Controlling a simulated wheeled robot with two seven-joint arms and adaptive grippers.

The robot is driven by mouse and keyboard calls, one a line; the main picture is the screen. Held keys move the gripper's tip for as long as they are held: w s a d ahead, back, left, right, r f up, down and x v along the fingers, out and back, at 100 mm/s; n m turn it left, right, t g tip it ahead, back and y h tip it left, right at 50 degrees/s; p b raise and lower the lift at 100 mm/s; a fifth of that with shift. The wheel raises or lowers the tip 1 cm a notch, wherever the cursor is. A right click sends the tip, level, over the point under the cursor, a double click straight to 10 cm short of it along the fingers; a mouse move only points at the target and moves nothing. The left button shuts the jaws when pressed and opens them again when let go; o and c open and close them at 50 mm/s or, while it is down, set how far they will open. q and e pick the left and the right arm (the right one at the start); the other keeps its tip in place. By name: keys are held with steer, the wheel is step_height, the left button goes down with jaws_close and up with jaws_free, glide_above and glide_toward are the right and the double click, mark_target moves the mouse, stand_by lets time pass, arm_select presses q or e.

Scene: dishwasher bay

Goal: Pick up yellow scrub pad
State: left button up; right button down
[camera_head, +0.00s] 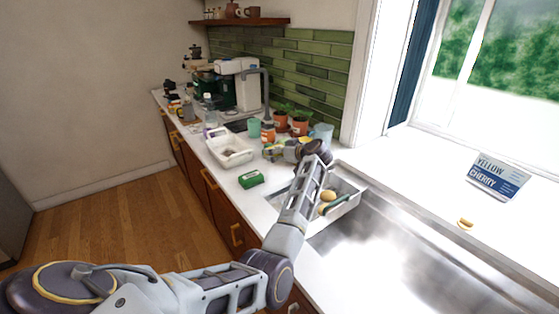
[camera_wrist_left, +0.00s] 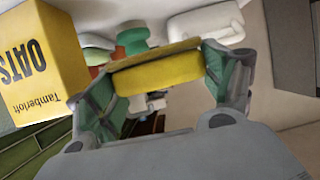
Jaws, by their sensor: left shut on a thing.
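The yellow scrub pad (camera_wrist_left: 158,73) is in the left wrist view, held crosswise between the two green-lined fingers of my left gripper (camera_wrist_left: 160,80). The fingers touch it at both ends. In the head view my left arm reaches from the lower left over the counter, and my left gripper (camera_head: 283,151) is small and partly hidden by its own wrist. The pad there is hard to make out among the things behind it. My right gripper is in neither view.
A metal tray (camera_head: 345,207) sits at the sink (camera_head: 400,265). Potted plants (camera_head: 299,125) stand behind. The wrist view shows a yellow oats box (camera_wrist_left: 40,65) close by.

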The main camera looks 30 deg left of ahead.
arm_select(q)
steer(key=shift+r, duration=1.15)
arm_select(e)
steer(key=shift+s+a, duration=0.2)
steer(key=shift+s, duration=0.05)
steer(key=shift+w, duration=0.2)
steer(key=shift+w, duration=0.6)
